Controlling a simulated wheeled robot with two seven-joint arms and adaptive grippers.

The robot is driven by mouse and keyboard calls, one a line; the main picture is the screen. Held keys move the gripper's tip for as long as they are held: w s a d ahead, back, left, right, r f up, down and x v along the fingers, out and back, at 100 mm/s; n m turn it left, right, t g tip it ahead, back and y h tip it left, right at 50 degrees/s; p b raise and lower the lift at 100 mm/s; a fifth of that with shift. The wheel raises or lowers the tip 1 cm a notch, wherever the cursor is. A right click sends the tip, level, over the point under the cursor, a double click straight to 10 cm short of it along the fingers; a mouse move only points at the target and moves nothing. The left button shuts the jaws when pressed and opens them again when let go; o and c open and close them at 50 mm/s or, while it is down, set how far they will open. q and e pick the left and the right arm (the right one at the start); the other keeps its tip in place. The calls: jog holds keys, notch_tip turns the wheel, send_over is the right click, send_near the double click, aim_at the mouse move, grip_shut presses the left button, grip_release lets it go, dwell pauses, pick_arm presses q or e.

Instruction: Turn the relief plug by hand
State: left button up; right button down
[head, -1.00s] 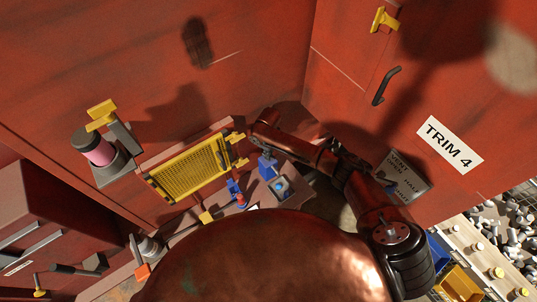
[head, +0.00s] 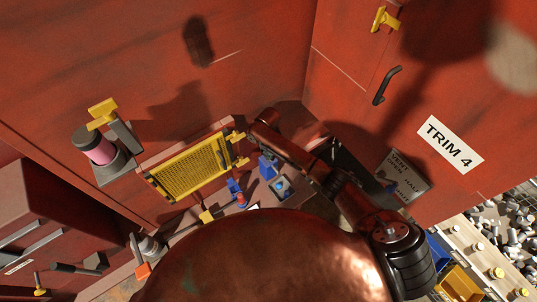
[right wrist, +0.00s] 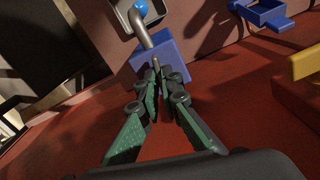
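A bright blue block (right wrist: 165,60) lies just past my right gripper (right wrist: 158,76) in the right wrist view. A bent grey stem with a blue ball (right wrist: 142,8) runs down to this block. I cannot tell for sure which part is the relief plug. The two green-sided fingers converge, with their tips almost together at the foot of the stem; contact is not clear. My left gripper is not in view.
A yellow grille (head: 190,168) and a pink-banded cylinder (head: 96,148) stand to the left. A red wall with a TRIM 4 label (head: 450,144) and a black handle (head: 386,86) is at right. A large copper dome (head: 260,255) fills the lower middle.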

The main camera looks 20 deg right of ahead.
jog(key=shift+w+r, duration=0.25)
jog(key=c, duration=2.4)
grip_release()
jog(key=shift+o, duration=1.2)
jog(key=shift+s+f, duration=0.15)
jog(key=shift+s, duration=0.05)
notch_tip(320, 180, up, 12)
